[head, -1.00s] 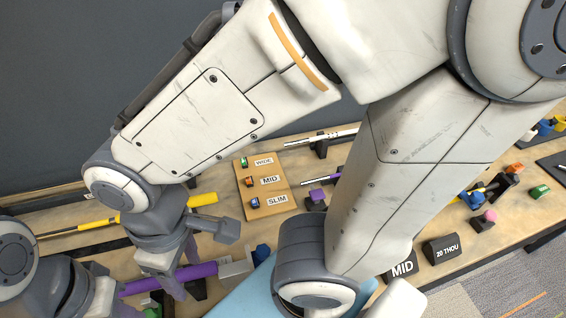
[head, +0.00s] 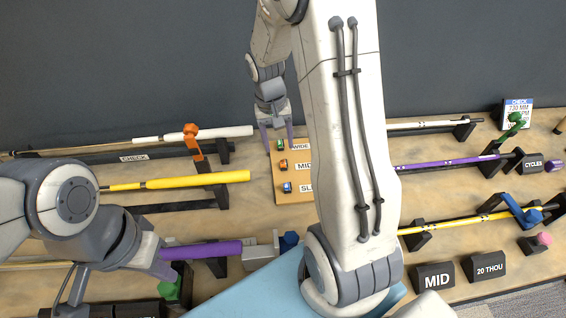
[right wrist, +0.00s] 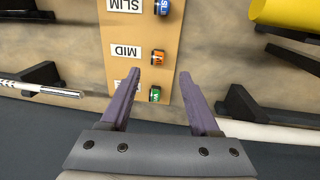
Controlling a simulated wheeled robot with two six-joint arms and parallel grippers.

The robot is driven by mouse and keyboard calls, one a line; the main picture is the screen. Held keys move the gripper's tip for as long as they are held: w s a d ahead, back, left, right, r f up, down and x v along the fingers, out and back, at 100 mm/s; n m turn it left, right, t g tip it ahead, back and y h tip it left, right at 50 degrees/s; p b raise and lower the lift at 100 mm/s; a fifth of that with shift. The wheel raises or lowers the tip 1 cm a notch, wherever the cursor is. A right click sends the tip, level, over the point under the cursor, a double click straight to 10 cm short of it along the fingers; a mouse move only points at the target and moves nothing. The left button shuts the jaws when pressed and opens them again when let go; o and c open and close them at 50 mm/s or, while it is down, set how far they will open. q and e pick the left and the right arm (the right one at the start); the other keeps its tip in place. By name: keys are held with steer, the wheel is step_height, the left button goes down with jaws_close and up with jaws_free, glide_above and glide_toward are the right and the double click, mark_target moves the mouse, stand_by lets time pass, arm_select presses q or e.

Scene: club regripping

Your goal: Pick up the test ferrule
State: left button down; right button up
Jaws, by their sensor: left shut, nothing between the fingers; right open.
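A tan board carries three small ferrules: green at WIDE (head: 279,145), orange at MID (head: 283,163) and blue at SLIM (head: 287,188). In the right wrist view, the green ferrule (right wrist: 155,95) lies between my open right gripper's fingers, the orange ferrule (right wrist: 157,57) is just beyond the fingertips, and the blue ferrule (right wrist: 163,7) is at the top edge. My right gripper (head: 277,136) is over the board's far end, empty. My left gripper (head: 164,270) is shut and empty at lower left, beside a purple grip (head: 205,250). Its fingertips are partly unclear.
Clubs lie on black stands to both sides: a yellow grip (head: 200,179) and white shaft (head: 215,132) at left, a purple shaft (head: 450,162) at right. A black MID sign (head: 434,282) stands in front. My right arm hides the table's middle.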

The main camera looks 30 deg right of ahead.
mark_target(283, 162)
step_height(283, 162, down, 2)
steer(key=shift+s, duration=0.1)
steer(key=f, duration=0.2)
steer(key=d+f+p, duration=0.1)
steer(key=f, duration=0.1)
steer(key=shift+s+f, duration=0.2)
steer(key=shift+f, duration=0.5)
jaws_close()
